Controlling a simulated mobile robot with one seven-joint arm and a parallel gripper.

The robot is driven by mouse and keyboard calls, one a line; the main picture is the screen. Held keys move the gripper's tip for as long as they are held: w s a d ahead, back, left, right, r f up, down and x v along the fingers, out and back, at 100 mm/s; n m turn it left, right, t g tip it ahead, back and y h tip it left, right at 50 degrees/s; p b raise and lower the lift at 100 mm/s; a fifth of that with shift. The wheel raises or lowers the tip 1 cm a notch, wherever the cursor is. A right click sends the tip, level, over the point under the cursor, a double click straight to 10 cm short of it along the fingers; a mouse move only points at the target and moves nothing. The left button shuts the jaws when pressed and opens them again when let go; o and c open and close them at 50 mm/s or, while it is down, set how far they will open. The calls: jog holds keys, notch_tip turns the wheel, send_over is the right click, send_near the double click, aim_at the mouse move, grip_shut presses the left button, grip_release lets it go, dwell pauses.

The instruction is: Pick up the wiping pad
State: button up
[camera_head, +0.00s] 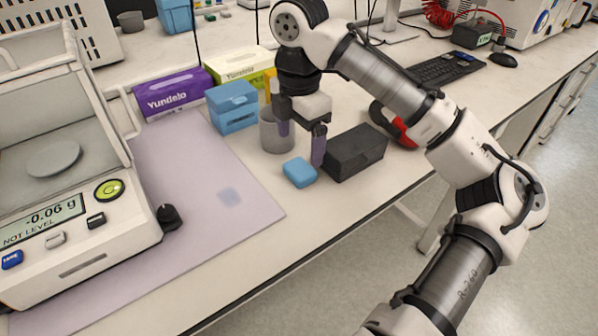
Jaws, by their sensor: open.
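A light blue pad (300,172), which looks like the wiping pad, lies flat on the white bench near its front edge. My gripper (301,148) is open, pointing down, with its two purple-grey fingers spread apart. It hangs over the bench just behind and above the pad, with nothing visible between the fingers. The right finger shows just behind and to the right of the pad. The left finger shows in front of a grey cup. I cannot tell the exact height of the fingertips above the bench.
A dark grey block (356,152) stands close to the right of the pad. A grey translucent cup (276,133) and a blue box (232,107) stand behind it. A balance (75,215) sits at left on a lilac mat (215,225). A red-and-black item (396,127) lies beyond the block.

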aim_at(299, 168)
jog(key=f, duration=0.7)
jog(key=shift+w+f, duration=0.1)
jog(key=shift+w, duration=0.15)
jog(key=shift+c, duration=0.5)
jog(key=c, duration=1.1)
jog(key=shift+o, duration=0.2)
notch_tip(299, 168, up, 20)
jog(key=p, duration=0.2)
